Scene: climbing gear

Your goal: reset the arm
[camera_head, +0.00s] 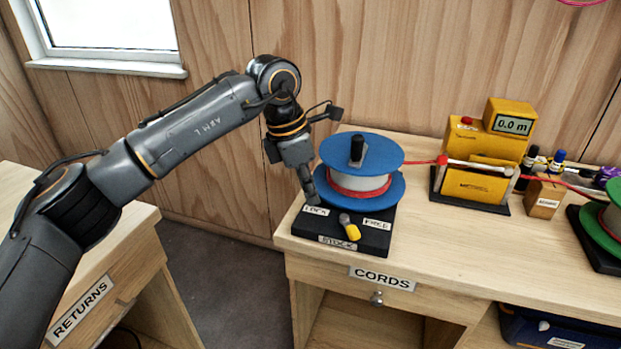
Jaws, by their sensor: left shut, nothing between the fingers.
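My left arm comes in from the left and its gripper (312,197) points down at the left edge of the blue cord spool (366,152). Its fingers look shut and empty, with the tips just above the LOCK label. I cannot tell whether they touch the black stock base (372,236). A yellow-tipped lever (349,227) on this base points toward the front, between the LOCK and FREE labels and apart from the gripper. My right gripper is not in view.
A red cord (421,162) runs from the spool to the yellow meter (476,184) with a 0.0 m display (513,125). A green spool (612,222) and markers stand at right. The RETURNS bench (120,240) is at left, across a floor gap.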

